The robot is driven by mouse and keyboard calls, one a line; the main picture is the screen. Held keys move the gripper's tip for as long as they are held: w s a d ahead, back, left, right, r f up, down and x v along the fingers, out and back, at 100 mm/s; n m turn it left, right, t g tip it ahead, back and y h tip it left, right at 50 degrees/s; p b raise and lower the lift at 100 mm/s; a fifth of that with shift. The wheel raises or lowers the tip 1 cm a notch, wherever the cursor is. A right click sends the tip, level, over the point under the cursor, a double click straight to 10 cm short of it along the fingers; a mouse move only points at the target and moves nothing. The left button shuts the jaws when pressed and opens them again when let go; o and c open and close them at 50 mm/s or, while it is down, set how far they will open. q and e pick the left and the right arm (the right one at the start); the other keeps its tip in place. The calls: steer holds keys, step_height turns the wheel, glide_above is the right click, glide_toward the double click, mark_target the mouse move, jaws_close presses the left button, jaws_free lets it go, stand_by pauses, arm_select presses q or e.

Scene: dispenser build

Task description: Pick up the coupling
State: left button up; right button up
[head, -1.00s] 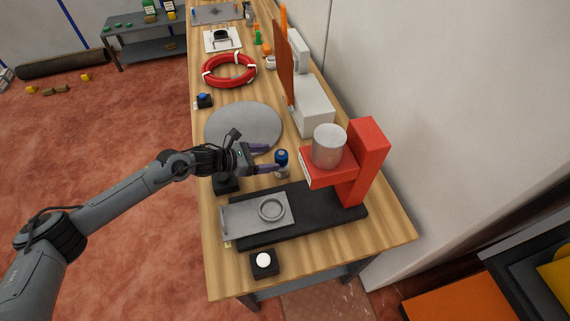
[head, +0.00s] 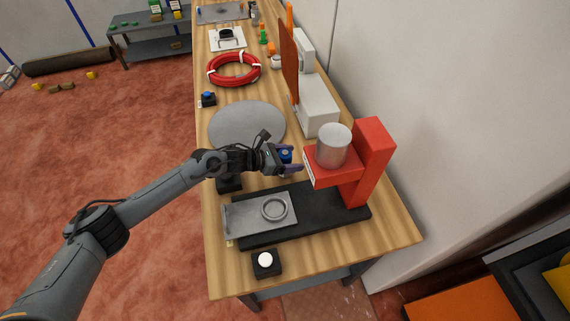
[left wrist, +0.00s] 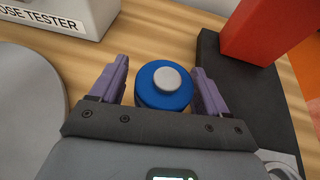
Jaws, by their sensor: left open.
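The coupling, a small part with a blue top and a grey round cap, stands on the wooden bench. In the left wrist view the coupling (left wrist: 163,86) is between the two purple fingers of my left gripper (left wrist: 163,88), with a small gap on each side. In the head view the blue top of the coupling (head: 286,155) shows between the fingers of my left gripper (head: 290,160), and its lower part is hidden. My left gripper is open around it. My right gripper is not in view.
A red press (head: 370,165) with a grey cylinder (head: 334,146) stands close to the right of my left gripper. A black base (head: 310,219) with a grey plate (head: 241,215) lies in front. A grey disc (head: 245,122) lies behind. A white tester (left wrist: 70,12) stands nearby.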

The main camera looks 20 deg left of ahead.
arm_select(q)
steer(key=shift+c, duration=0.2)
jaws_close()
steer(key=shift+r, duration=0.1)
steer(key=shift+r, duration=0.1)
